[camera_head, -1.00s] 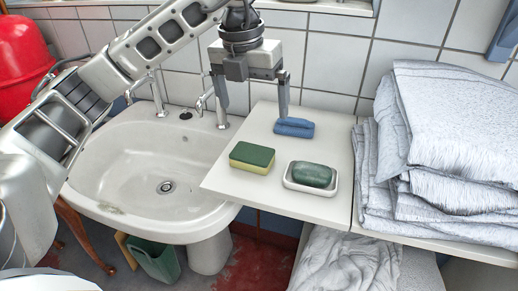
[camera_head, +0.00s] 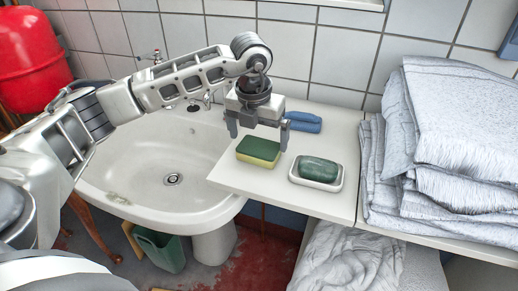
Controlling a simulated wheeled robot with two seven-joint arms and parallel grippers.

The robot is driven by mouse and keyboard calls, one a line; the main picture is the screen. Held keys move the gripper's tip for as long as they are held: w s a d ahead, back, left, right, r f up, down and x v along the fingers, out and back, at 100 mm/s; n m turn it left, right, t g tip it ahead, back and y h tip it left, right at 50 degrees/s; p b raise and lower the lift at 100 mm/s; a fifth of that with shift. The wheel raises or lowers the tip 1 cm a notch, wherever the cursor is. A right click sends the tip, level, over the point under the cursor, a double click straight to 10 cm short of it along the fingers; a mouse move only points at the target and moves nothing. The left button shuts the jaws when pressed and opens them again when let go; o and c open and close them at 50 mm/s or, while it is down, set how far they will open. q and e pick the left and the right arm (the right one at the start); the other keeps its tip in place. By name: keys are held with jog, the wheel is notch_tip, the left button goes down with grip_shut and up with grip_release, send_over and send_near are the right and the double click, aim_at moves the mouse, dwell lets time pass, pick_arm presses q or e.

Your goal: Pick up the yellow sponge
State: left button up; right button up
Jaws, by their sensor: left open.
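A sponge (camera_head: 258,152) with a green top and a yellow lower layer lies flat on the white side table (camera_head: 335,197), near its left edge beside the sink. My left gripper (camera_head: 258,141) is open and points down at the sponge. One finger shows to the left of the sponge and the other to its right, near its far end. I cannot tell how high the fingertips are above the table. My right gripper is not in view.
A white soap dish (camera_head: 294,179) with a green soap bar (camera_head: 318,169) stands right of the sponge. A blue item (camera_head: 304,123) lies behind. The sink (camera_head: 120,185) is left. Folded towels (camera_head: 450,140) are stacked right. A tiled wall is behind.

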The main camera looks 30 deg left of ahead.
pick_arm(q)
jog(key=shift+w+f, duration=0.2)
jog(key=shift+f, duration=1.05)
jog(key=c, duration=0.8)
jog(key=shift+r, duration=0.15)
jog(key=shift+r, duration=0.55)
jog(key=s+r+b, duration=0.2)
jog(key=s+r, duration=0.9)
jog(key=s, duration=0.3)
jog(key=shift+d+r+b, duration=0.25)
jog(key=shift+r+b, duration=0.1)
